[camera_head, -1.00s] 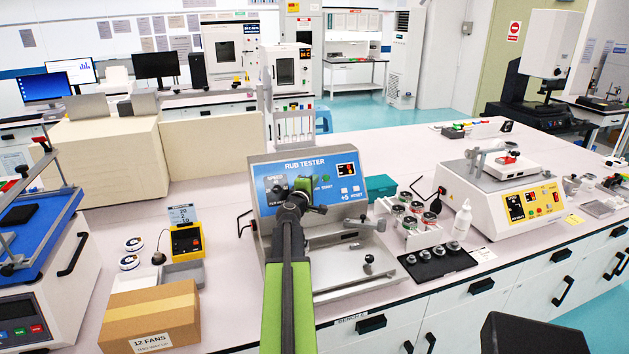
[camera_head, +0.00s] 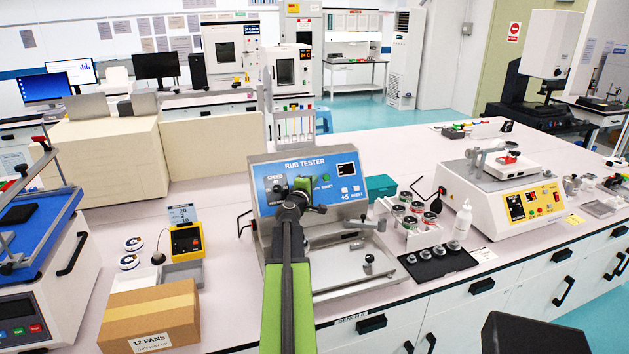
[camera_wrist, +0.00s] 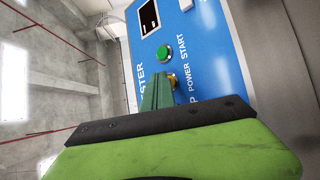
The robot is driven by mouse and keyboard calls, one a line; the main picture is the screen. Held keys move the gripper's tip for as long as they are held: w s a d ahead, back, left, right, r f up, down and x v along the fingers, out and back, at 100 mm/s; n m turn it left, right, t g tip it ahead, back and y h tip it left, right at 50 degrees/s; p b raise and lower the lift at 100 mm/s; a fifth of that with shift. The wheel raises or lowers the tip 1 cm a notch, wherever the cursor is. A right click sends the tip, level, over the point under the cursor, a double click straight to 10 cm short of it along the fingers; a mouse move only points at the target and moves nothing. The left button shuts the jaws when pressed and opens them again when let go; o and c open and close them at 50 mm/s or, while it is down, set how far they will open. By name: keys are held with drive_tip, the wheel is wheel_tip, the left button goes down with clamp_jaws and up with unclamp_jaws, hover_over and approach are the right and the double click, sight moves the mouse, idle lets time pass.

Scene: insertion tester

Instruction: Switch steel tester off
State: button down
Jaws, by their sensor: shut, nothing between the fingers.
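The steel tester is the rub tester (camera_head: 352,268), a steel machine with a sloped blue panel (camera_head: 275,172) on the bench. My gripper (camera_head: 303,187) is shut and empty, in front of the middle of that panel. In the wrist view my gripper (camera_wrist: 163,82) reaches the panel at the POWER label. A small yellowish part (camera_wrist: 173,80) shows partly behind its tips; I cannot tell whether they touch it. A green START button (camera_wrist: 164,52) is beside the tips. The panel's display (camera_head: 346,170) is dark with no red digits. The switch itself is mostly hidden.
A second tester (camera_head: 505,200) with a yellow panel stands at the right. A rack of jars (camera_head: 410,222) and a white bottle (camera_head: 462,220) are between them. A cardboard box (camera_head: 150,318) and a yellow device (camera_head: 186,240) stand left of the rub tester.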

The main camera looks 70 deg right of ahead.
drive_tip(key=shift+s+a+r, duration=0.2)
drive_tip(key=shift+a, duration=0.05)
drive_tip(key=shift+p, duration=0.3)
drive_tip(key=s+a+r+p, duration=0.3)
drive_tip(key=a, duration=0.1)
drive_tip(key=shift+r, duration=0.2)
drive_tip(key=shift+s+d, duration=0.1)
idle(0.3)
